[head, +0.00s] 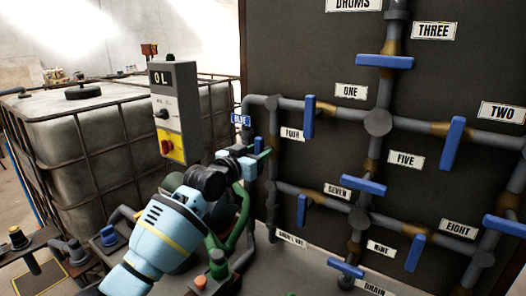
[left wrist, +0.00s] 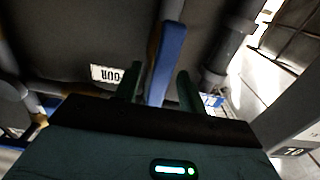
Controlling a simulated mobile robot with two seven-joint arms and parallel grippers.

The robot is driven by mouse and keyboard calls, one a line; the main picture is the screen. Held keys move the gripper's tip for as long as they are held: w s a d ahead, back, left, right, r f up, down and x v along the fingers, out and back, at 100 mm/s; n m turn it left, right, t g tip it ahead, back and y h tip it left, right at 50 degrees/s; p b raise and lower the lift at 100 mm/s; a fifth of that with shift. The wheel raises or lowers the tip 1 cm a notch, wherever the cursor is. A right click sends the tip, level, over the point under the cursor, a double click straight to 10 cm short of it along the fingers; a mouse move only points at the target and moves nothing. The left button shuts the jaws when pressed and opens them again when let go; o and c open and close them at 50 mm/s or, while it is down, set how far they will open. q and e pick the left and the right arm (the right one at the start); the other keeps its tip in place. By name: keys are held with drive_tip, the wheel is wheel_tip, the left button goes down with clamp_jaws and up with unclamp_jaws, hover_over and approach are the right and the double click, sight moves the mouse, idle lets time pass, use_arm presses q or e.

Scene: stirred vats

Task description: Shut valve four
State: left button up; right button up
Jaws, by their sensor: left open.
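Valve four's blue handle (left wrist: 168,60) shows large in the left wrist view, beside the upside-down FOUR label (left wrist: 107,74). My left gripper (left wrist: 158,90) is open, with one green finger on each side of the handle. I cannot tell whether either finger touches it. In the head view, my left gripper (head: 263,155) is at the left edge of the pipe panel, left of the FOUR label (head: 293,134). It hides part of the handle there, so the handle's angle to its pipe is unclear. My right gripper is not in view.
Blue handles of valve one (head: 309,117) and valve seven (head: 303,210) stick out to the right. A grey control box (head: 175,110) with a red knob stands close on the left. A caged tank (head: 75,140) is behind it. Green pipes (head: 240,215) lie below my arm.

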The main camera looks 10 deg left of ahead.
use_arm(q)
drive_tip(key=shift+x, duration=1.4)
clamp_jaws()
